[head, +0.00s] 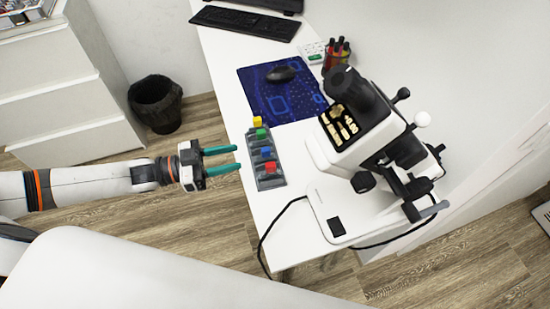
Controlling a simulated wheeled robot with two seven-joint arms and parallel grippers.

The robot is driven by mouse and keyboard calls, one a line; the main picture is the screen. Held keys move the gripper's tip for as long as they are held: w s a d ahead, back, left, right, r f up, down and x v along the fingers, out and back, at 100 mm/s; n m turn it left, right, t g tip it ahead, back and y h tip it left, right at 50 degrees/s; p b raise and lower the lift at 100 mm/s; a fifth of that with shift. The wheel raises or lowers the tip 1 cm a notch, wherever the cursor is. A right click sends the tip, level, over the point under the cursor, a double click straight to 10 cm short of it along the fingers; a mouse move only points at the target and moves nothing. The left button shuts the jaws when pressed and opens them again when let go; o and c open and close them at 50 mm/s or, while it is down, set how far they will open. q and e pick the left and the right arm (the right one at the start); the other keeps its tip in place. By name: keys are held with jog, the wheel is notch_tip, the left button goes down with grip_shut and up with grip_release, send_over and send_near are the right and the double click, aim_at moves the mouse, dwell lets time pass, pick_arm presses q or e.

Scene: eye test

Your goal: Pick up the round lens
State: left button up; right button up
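A grey rack (272,183) lies along the left edge of the white table. It holds small coloured pieces in a row: yellow (257,121), green (262,134), blue (266,152) and red (270,168). They are too small for me to tell which one, if any, is the round lens. My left gripper (239,158) points right, with its two teal fingers apart and nothing between them. Its fingertips are just left of the rack, near the blue and red pieces, and appear apart from them. My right gripper is not in view.
A white and black microscope-like device (345,157) stands right of the rack, with a black cable (272,232) hanging over the table edge. Behind are a blue mat (260,90), a mouse (281,74), a keyboard (245,22) and a pen holder (337,55). A bin (156,104) stands on the floor.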

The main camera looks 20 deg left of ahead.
aim_at(266, 158)
pick_arm(q)
jog(key=x, duration=0.4)
jog(key=shift+d+r+p, duration=0.2)
jog(key=shift+d+p, duration=0.15)
jog(key=shift+d, duration=0.05)
jog(key=shift+x, duration=0.95)
jog(key=x, duration=0.3)
jog(key=p+x, duration=0.1)
jog(key=shift+w+d+f, duration=0.15)
jog(key=shift+w+f, duration=0.15)
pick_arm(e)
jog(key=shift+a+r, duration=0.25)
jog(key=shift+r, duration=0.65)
pick_arm(q)
grip_shut()
